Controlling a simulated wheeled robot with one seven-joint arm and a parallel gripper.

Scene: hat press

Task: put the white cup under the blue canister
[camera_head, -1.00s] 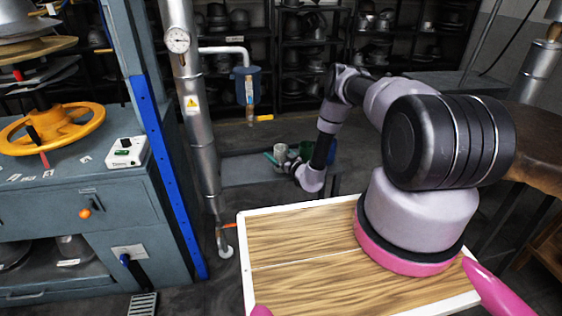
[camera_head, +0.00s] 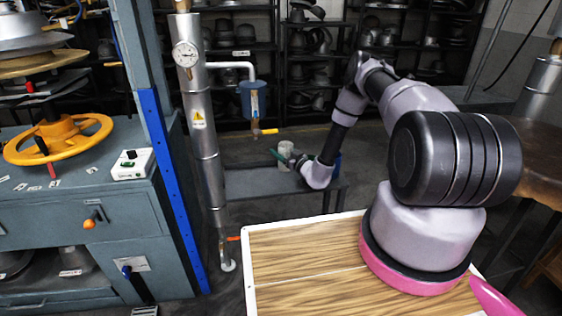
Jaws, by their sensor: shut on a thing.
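The white cup (camera_head: 285,148) is small and pale in the head view, just above the far bench. My gripper (camera_head: 281,158) reaches it from the right and is shut on it; a dark green finger shows at its lower left. The cup looks upright and raised off the bench top. The blue canister (camera_head: 253,100) hangs from a bent white pipe, up and to the left of the cup. The canister's underside has a brass tap with a yellow handle (camera_head: 269,131). The far finger and part of the cup's lower side are hidden.
The low grey bench (camera_head: 245,184) stands below the canister, its left part bare. A blue object (camera_head: 337,163) is partly hidden behind my arm. A silver pipe with a gauge (camera_head: 205,140) rises left of the canister. Shelves of hat forms (camera_head: 310,70) stand behind.

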